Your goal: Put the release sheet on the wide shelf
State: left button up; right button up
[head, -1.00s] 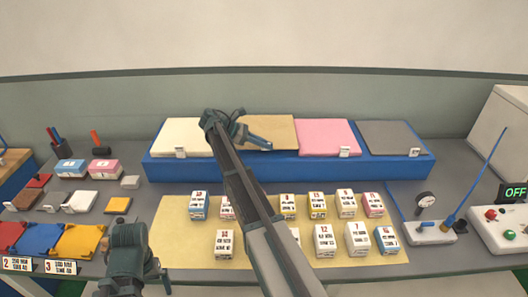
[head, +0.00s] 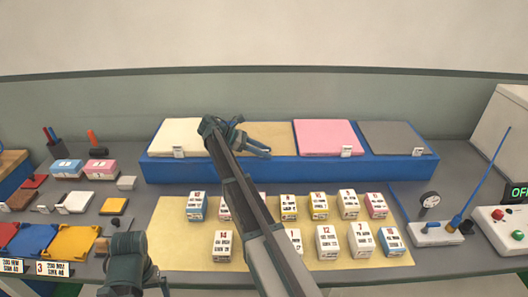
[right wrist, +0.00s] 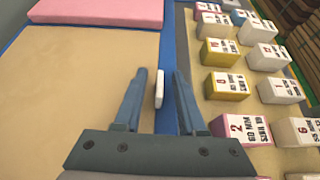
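A blue raised platform (head: 215,173) at the back of the table holds white, tan, pink and grey sheets side by side. The tan sheet (head: 285,133) seems to be the release sheet, though no readable label confirms it. It also fills the left of the right wrist view (right wrist: 75,85). My right gripper (head: 258,151) is at its front edge. In the right wrist view its open fingers (right wrist: 159,95) stand either side of a small white tab (right wrist: 159,88); contact is unclear. My left gripper (head: 155,282) is low at the front left, its fingers partly hidden. No separate wide shelf is identifiable.
Several small labelled boxes (head: 328,241) stand on a yellow mat (head: 175,235) in front of the platform. Coloured trays (head: 40,237) and small blocks lie at the left. A gauge stand (head: 430,236) with a blue rod and a control box (head: 500,225) are at the right.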

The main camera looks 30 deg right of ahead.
jog(key=shift+w+a+r+p, duration=0.2)
jog(key=shift+r+p, duration=0.2)
jog(key=p+v, duration=0.5)
jog(key=v, duration=0.5)
jog(key=shift+w+a, duration=0.1)
jog(key=shift+w+a+r, duration=0.2)
jog(key=shift+a, duration=0.25)
